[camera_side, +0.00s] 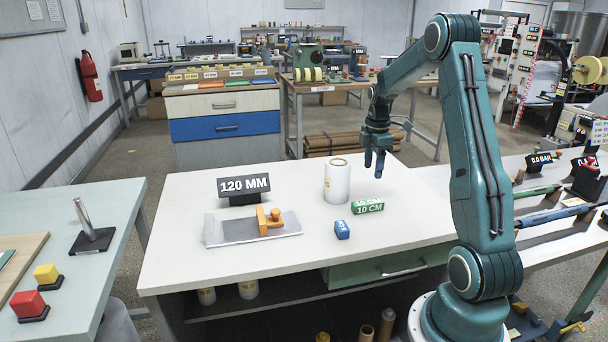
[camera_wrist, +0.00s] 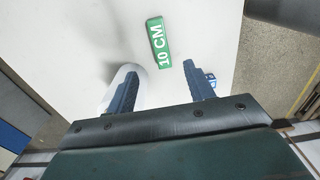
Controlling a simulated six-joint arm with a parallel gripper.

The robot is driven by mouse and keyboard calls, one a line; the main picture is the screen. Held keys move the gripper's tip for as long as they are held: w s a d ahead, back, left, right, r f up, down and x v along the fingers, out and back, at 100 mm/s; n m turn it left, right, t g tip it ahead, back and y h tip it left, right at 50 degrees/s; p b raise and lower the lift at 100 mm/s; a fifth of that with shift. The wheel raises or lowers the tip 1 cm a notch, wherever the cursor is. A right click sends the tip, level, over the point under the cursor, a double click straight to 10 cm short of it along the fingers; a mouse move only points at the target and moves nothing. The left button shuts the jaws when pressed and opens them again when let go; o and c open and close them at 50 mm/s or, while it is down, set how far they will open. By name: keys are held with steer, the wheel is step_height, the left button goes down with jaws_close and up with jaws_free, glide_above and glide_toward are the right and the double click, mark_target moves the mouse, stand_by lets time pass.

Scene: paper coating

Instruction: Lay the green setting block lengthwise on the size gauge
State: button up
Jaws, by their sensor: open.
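The green setting block (camera_side: 368,207), marked 10 CM, lies on the white table right of centre. It also shows in the wrist view (camera_wrist: 158,43), beyond and between my fingers. The size gauge (camera_side: 250,230) is a grey plate with an orange slider (camera_side: 268,221), left of the block. A sign (camera_side: 244,187) reading 120 MM stands behind it. A small blue block (camera_side: 342,229) lies between the gauge and the green block. My gripper (camera_side: 374,165) is open and empty, above the table and behind the green block. In the wrist view my gripper (camera_wrist: 163,90) has its fingers wide apart.
A white paper roll (camera_side: 337,181) stands upright behind the blocks, close to my gripper. It shows partly behind a finger in the wrist view (camera_wrist: 121,80). The table's (camera_side: 190,270) front left is clear. A side table (camera_side: 85,300) at left holds red and yellow buttons.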

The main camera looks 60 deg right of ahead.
glide_above(368, 202)
step_height(368, 202, down, 7)
steer(key=shift+s+d+f, duration=0.1)
steer(key=shift+d+f, duration=0.05)
steer(key=shift+f, duration=2.65)
jaws_close()
steer(key=shift+r, duration=0.2)
step_height(368, 202, up, 20)
